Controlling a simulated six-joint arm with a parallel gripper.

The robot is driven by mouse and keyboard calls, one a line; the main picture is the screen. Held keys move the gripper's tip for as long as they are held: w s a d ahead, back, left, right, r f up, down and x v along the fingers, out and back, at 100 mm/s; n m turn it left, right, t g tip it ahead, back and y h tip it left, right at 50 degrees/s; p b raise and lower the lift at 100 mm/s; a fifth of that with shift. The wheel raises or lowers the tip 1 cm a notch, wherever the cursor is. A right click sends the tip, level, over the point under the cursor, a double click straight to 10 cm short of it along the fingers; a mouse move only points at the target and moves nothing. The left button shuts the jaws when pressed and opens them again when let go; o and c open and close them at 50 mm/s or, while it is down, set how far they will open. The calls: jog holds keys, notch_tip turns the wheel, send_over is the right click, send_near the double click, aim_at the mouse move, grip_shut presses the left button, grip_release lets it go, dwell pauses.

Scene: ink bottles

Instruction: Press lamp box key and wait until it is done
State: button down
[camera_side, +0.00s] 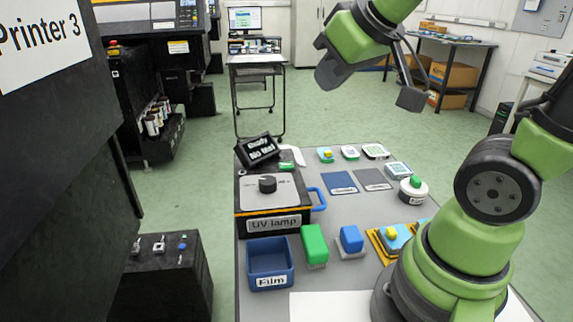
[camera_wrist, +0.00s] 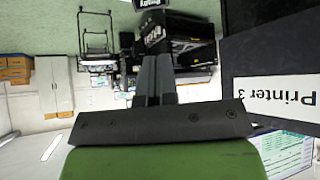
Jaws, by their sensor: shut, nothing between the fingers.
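The lamp box labelled UV lamp (camera_side: 273,222) stands at the back left of the grey table in the side view. It has a pale top with a dark round knob (camera_side: 267,184), a small green key (camera_side: 287,166) near its back edge and a tilted black display (camera_side: 258,150) that reads "Ready" and "No Mat". My gripper (camera_side: 328,78) is high above and behind the table, well apart from the box. In the wrist view its two grey fingers (camera_wrist: 156,78) are together with nothing between them. The key cannot be made out in the wrist view.
On the table are a blue Film bin (camera_side: 270,279), a green block (camera_side: 314,243), a blue block (camera_side: 350,240), a green-topped round button (camera_side: 414,186) and flat pads (camera_side: 339,183). A blue handle (camera_side: 317,199) juts from the box. Printer 3 (camera_side: 60,120) rises at left.

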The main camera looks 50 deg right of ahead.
jog(key=w+d+f+n+h, duration=0.1)
jog(key=w+d+f+n, duration=0.35)
jog(key=w+d, duration=0.4)
jog(key=n+t+y, duration=0.1)
jog(key=n+y, duration=0.1)
jog(key=n, duration=0.4)
send_over(286, 166)
notch_tip(286, 166, down, 7)
jog(key=shift+f, duration=0.25)
jog(key=shift+f, duration=0.1)
jog(key=shift+f, duration=4.3)
jog(key=shift+f, duration=0.4)
